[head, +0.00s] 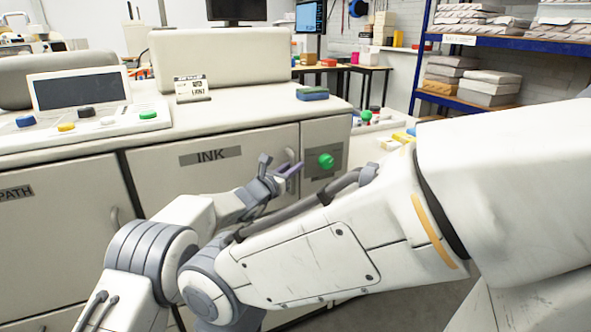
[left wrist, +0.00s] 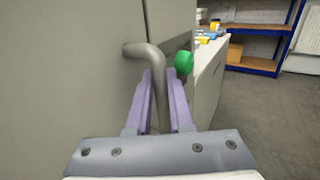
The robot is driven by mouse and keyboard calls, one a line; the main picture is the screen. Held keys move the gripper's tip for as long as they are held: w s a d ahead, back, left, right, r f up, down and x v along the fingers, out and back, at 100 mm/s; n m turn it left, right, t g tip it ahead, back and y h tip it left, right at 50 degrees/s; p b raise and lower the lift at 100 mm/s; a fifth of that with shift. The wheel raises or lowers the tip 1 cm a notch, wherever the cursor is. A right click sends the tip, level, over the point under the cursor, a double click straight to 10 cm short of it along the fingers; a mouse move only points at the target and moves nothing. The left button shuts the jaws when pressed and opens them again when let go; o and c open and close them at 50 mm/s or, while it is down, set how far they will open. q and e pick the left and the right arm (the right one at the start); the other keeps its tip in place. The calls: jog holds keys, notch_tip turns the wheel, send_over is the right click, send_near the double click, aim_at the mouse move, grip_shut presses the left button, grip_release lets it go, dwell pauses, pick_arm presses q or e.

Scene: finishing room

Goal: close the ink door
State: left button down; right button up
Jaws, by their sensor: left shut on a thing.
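The ink door (head: 165,183) is a pale cabinet door with a grey INK label (head: 210,156), left of the green-knobbed panel. It looks about flush with the cabinet front; a small gap cannot be ruled out. Its grey bar handle (head: 291,157) is at its right edge, partly hidden by my left gripper (head: 284,170). In the left wrist view the bent handle (left wrist: 143,50) runs down between the purple fingers of my left gripper (left wrist: 160,76), which is shut on it. My right gripper is not in view.
A green knob (head: 326,161) sits on the panel right of the door, close to my left gripper. The worktop above holds a control console (head: 80,92), a small sign (head: 191,88) and a blue-topped block (head: 312,93). Shelves (head: 500,46) stand at the back right.

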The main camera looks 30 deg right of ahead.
pick_arm(q)
jog(key=shift+w+a, duration=0.3)
jog(key=shift+w, duration=0.1)
jog(key=c, duration=0.8)
grip_release()
jog(key=shift+r, duration=0.1)
jog(key=shift+s+a, duration=0.15)
jog(key=b+v, duration=0.1)
jog(key=v, duration=0.9)
jog(key=shift+s, duration=0.25)
